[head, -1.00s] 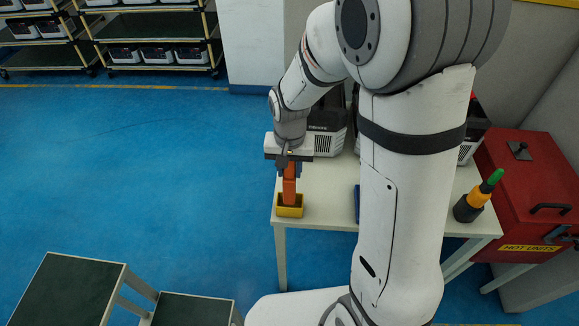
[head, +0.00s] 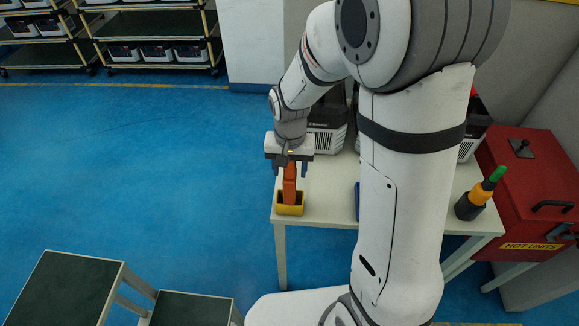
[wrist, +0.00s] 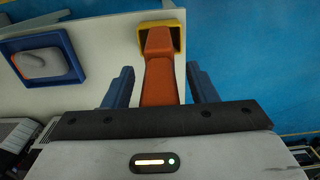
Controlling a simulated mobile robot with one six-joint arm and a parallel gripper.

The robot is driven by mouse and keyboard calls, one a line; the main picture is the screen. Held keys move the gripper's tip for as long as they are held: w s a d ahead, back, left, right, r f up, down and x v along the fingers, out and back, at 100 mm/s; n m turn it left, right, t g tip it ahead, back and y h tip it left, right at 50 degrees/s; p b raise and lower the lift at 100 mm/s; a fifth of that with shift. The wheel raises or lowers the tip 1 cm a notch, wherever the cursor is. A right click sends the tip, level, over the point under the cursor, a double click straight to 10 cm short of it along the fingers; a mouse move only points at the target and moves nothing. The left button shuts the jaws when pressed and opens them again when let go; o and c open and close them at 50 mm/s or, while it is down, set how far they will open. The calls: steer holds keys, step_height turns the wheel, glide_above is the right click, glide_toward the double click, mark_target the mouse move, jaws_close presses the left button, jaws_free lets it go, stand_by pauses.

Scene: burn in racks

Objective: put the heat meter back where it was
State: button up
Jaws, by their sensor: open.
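The heat meter, an orange handheld tool (head: 289,184), stands upright in a small yellow holder (head: 290,210) at the table's left front corner. In the wrist view the orange meter (wrist: 159,75) lies between my two blue fingers, with a gap on each side, and its far end is inside the yellow holder (wrist: 178,20). My gripper (head: 290,168) is open around the upper part of the meter, pointing down. The meter's lower end is hidden inside the holder.
The white table (head: 330,205) carries a blue tray (wrist: 42,58) with a grey item in it, dark-and-white units (head: 327,135) behind, and a green-tipped orange tool in a black cup (head: 470,207). A red bin (head: 535,185) marked HOT UNITS stands right. Open blue floor lies left.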

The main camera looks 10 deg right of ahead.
steer(key=shift+r, duration=0.1)
step_height(320, 180, up, 13)
steer(key=shift+f, duration=0.1)
steer(key=s+d+r+n+t, duration=0.2)
steer(key=s+d, duration=0.7)
steer(key=s, duration=0.5)
steer(key=shift+s+d+r+t, duration=0.25)
steer(key=shift+r+t, duration=0.2)
steer(key=shift+t, duration=0.15)
steer(key=shift+c, duration=0.3)
stand_by(0.3)
